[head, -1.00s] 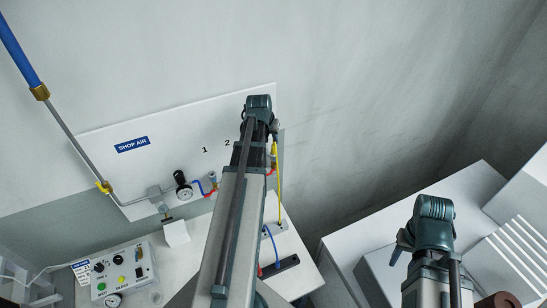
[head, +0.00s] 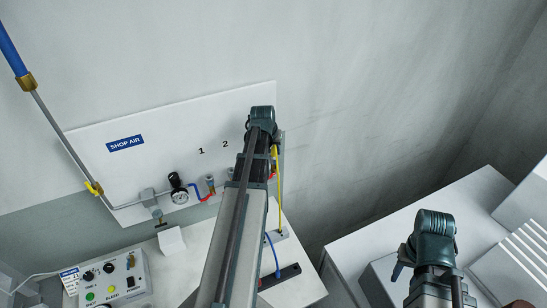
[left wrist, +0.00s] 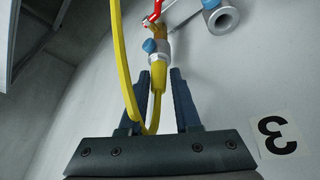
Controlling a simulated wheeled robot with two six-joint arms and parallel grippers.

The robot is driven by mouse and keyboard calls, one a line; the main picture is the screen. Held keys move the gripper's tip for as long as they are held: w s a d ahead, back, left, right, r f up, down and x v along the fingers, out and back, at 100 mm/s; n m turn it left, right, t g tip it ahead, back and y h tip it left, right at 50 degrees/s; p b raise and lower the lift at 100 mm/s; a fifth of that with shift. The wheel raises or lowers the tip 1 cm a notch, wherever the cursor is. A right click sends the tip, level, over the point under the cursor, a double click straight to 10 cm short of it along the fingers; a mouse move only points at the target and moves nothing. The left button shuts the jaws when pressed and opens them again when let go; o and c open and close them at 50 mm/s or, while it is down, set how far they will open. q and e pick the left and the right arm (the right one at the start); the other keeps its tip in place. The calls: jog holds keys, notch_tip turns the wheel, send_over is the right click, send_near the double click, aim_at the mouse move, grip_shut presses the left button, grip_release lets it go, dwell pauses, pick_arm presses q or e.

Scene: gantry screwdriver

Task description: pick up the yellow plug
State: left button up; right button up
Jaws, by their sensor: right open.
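The yellow plug (left wrist: 158,76) is on a yellow hose, its upper end at a brass and blue fitting (left wrist: 155,47) by the wall. In the left wrist view my left gripper (left wrist: 160,90) has its two dark fingers apart, one on each side of the plug. A narrow gap seems to show beside it, so the fingers look open around it. In the head view my left arm hides most of this spot; a bit of yellow (head: 275,153) shows beside it. My right gripper (head: 397,271) is at the lower right, mostly hidden by its own arm, and is open.
The white wall panel (head: 130,170) carries a gauge (head: 180,196) and fittings. A control box (head: 112,281) and a dark block (head: 279,277) with a blue hose stand on the bench. White cabinets (head: 400,215) stand at right. The yellow hose loops close to my left fingers.

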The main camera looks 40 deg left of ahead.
pick_arm(q)
grip_shut()
jog(key=shift+r, duration=0.1)
